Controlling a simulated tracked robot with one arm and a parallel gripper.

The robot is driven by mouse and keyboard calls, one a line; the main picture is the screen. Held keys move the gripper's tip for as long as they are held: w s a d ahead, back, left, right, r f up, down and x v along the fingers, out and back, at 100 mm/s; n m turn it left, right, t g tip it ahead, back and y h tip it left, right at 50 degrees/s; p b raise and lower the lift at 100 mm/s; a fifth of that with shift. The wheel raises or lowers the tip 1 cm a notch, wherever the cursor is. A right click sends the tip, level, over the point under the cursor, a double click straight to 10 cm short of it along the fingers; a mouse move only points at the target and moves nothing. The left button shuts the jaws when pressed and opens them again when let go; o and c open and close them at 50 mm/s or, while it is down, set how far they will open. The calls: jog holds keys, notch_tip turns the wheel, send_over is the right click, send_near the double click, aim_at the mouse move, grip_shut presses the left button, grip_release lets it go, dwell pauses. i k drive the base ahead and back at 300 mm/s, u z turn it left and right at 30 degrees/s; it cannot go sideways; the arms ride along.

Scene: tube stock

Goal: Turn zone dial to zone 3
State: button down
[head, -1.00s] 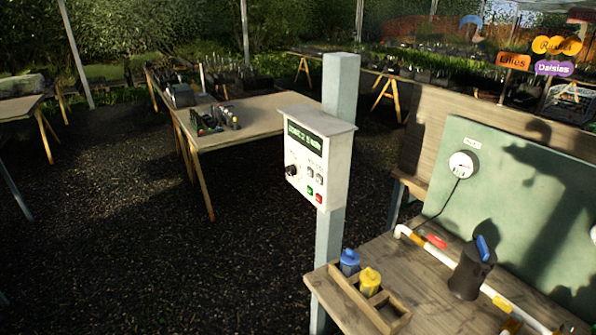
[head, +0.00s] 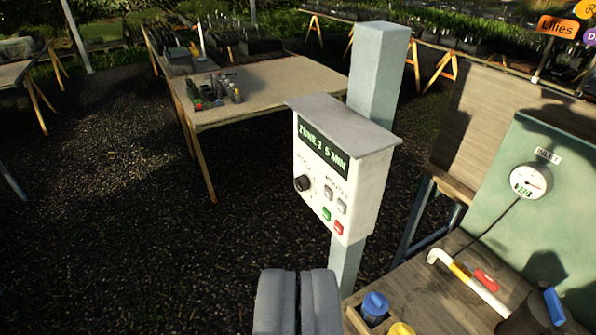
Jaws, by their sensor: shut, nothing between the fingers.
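The white control box (head: 340,170) is fixed to a grey post (head: 378,75) at the middle of the head view. Its display (head: 323,150) reads "ZONE 2 5 MIN". The black zone dial (head: 302,183) is at the lower left of its face. Two grey buttons, a green button (head: 326,213) and a red button (head: 339,227) are to the dial's right. My gripper (head: 291,280) is at the bottom middle, below and in front of the box. Its fingers are shut together, empty, and apart from the dial.
A wooden bench at lower right carries a tray with a blue-topped bottle (head: 374,304) and a yellow one (head: 401,329), a white pipe (head: 470,285) and a black valve with blue handle (head: 535,312). A table (head: 270,88) stands behind left. Gravel between is clear.

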aim_at(302, 184)
jog(key=z, duration=0.05)
jog(key=k, duration=0.6)
jog(key=u, duration=0.4)
jog(key=i, duration=1.55)
